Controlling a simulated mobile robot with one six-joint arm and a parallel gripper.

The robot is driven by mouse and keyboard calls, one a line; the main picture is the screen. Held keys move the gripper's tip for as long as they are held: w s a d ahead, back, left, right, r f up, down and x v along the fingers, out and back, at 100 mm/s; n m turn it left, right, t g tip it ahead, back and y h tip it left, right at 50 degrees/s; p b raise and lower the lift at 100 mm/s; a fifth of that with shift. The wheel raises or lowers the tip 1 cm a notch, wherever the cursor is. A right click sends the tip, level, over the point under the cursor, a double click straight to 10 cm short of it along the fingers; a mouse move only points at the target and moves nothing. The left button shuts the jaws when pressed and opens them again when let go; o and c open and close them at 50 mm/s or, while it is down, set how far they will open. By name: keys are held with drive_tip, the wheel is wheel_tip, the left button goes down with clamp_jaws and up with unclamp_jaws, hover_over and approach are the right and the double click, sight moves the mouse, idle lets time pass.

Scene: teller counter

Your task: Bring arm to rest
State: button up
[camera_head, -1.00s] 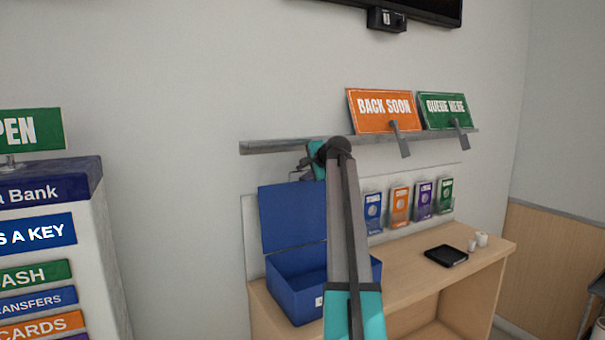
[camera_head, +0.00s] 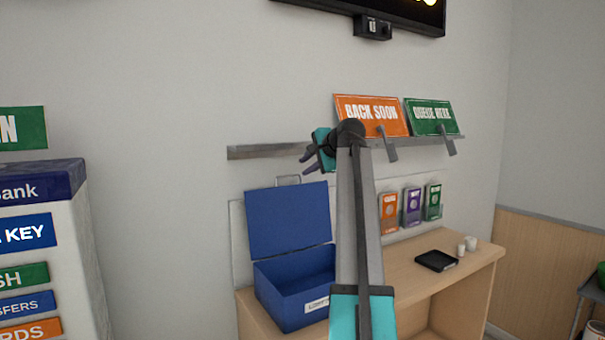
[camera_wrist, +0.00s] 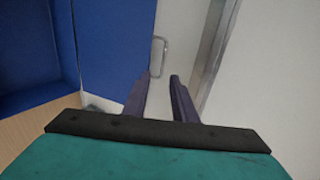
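My gripper (camera_head: 309,162) is up in front of the wall, above the open blue box, at the far end of my raised arm. In the wrist view its two dark fingers (camera_wrist: 160,97) stand apart with nothing between them, so it is open and empty. The wall and a small metal handle (camera_wrist: 158,57) show beyond the fingertips. My arm hides part of the counter and of the wall rail.
An open blue box (camera_head: 290,295) stands on the wooden counter (camera_head: 400,270), its lid up. A metal rail (camera_head: 262,151) holds an orange sign (camera_head: 371,114) and a green sign (camera_head: 432,117). Leaflet holders, a black tray (camera_head: 436,260) and white cups (camera_head: 470,243) are at right.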

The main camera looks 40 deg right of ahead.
drive_tip(key=shift+s+a+r, duration=0.15)
drive_tip(key=shift+s+r, duration=0.15)
drive_tip(key=shift+s, duration=0.2)
